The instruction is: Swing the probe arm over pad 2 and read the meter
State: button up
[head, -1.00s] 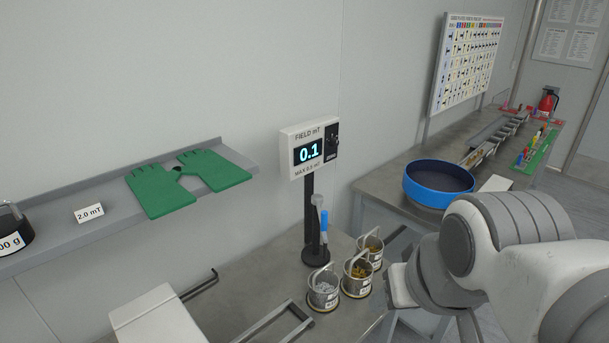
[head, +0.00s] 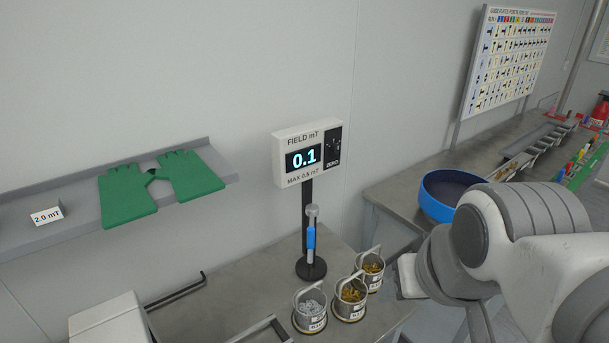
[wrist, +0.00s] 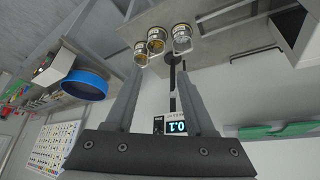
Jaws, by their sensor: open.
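The field meter (head: 307,152) stands on a black post and reads 0.1, with "MAX 0.5 mT" below. It also shows upside down in the wrist view (wrist: 176,126). A probe arm with a blue grip (head: 311,240) and a grey knob on top appears upright in front of the post. Three small handled cans stand in a row by the post base: one with silvery pieces (head: 310,308) and two with brass-coloured pieces (head: 351,296) (head: 370,268). Pads beneath them cannot be made out clearly. My gripper (wrist: 161,75) is open and empty, right of the cans in the head view.
A shelf (head: 30,240) on the left holds green gloves (head: 128,192) and a "2.0 mT" card (head: 46,216). A white box (head: 108,322) and a black bent rod (head: 178,290) lie on the near bench. A blue round bowl (head: 440,205) stands on the bench at right.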

jog(key=w+d+f+t+h+b, duration=0.1)
jog(key=w+d+f+t+b, duration=0.3)
jog(key=w+b, duration=0.35)
jog(key=w+d+f+t+b, duration=0.1)
jog(key=w+f+t+b, duration=0.2)
jog(key=w+f+b, duration=0.35)
jog(key=n+t+y+b, duration=0.3)
jog(key=n+y+b, duration=0.3)
jog(key=y+b, duration=0.45)
send_near(311, 234)
jog(key=b+x, duration=0.4)
jog(key=x, duration=1)
jog(key=shift+d+f+h+b, duration=0.3)
jog(key=shift+f+h+b, duration=0.05)
jog(key=shift+f, duration=0.1)
jog(key=shift+w, duration=0.15)
grip_shut()
